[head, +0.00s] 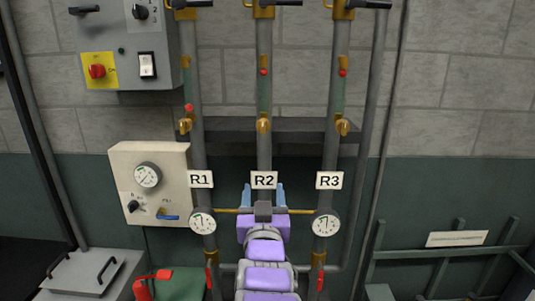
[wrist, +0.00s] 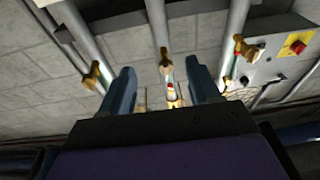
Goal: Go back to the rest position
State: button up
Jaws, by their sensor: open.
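My gripper (head: 264,196) is in front of the middle pipe, just below the R2 label (head: 264,180). Its two blue fingers stand apart with the pipe showing between them, and nothing is held. In the wrist view my gripper (wrist: 157,85) is also open, with the brass valve of the middle pipe (wrist: 164,55) beyond the gap. My purple arm rises from the bottom centre of the head view. It hides the lower part of the middle pipe. I cannot tell whether the fingers touch the pipe.
Pipes labelled R1 (head: 200,179) and R3 (head: 328,180) stand on either side, with gauges (head: 202,221) and (head: 325,223) low on them. A beige gauge box (head: 150,205) and a grey switch box (head: 128,40) are at left. A red handle (head: 152,280) is low at left.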

jog(key=s+d+f+g, duration=0.4)
jog(key=s+f+g, duration=0.15)
jog(key=f, duration=0.35)
jog(key=s+d+f+g, duration=0.3)
jog(key=s+f+g, duration=0.25)
jog(key=f, duration=0.35)
jog(key=s+d+f+g, duration=0.1)
jog(key=s+d+g, duration=0.2)
jog(key=s, duration=0.5)
jog(key=s+d+f+g, duration=0.1)
jog(key=s+d+g, duration=0.2)
jog(key=s, duration=0.5)
jog(key=s+d+f+g, duration=0.2)
jog(key=s+g, duration=0.3)
jog(key=s, duration=0.3)
jog(key=shift+s+d+h, duration=0.3)
jog(key=shift+d+h, duration=0.1)
jog(key=shift+d, duration=0.25)
